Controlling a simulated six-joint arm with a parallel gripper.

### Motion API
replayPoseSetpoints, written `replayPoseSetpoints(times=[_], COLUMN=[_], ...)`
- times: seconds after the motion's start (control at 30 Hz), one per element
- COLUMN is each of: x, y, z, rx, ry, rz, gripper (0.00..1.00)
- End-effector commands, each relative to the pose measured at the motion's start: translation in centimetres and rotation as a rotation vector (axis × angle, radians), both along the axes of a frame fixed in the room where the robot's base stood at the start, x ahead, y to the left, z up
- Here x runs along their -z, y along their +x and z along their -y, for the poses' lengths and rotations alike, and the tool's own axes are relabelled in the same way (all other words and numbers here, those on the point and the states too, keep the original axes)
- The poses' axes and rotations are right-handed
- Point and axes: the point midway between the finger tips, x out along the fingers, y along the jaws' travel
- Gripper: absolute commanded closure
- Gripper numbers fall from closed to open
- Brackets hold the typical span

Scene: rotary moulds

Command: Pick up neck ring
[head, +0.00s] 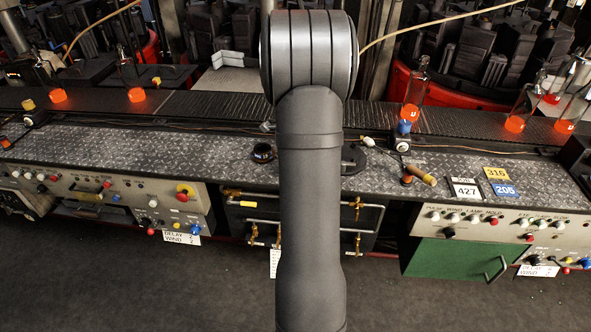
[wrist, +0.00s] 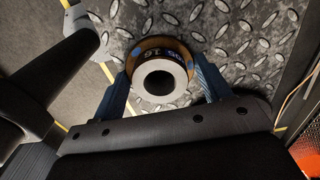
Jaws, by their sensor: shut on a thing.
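The neck ring (wrist: 181,76) shows in the wrist view as a pale grey ring with a dark central hole and a brown-orange rim with markings. My gripper (wrist: 160,70) has its two blue fingers on either side of the ring and is shut on it. The ring is over the diamond-plate bench top (wrist: 225,45); I cannot tell whether it touches the plate. In the head view my arm hides the gripper and the ring.
The bench (head: 225,150) holds a dark round part (head: 262,153), a wooden-handled tool (head: 420,175) and number plates (head: 465,188). Behind it runs a conveyor (head: 210,105) with glowing orange-based bottles (head: 412,95). Control panels (head: 495,225) line the front.

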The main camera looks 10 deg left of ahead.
Motion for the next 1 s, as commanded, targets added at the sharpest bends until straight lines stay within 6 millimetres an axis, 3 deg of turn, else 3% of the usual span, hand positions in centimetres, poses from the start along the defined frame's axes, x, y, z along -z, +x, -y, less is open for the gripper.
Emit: replayPoseSetpoints(times=[0.27,0.53,1.0], x=[-0.7,-4.3,-9.5], y=[0.1,0.1,-3.3], z=[0.0,0.0,8.4], rx=[0.0,0.0,0.003], ry=[0.0,0.001,0.0], rz=[0.003,0.005,0.003], gripper=[0.61,0.61,0.61])
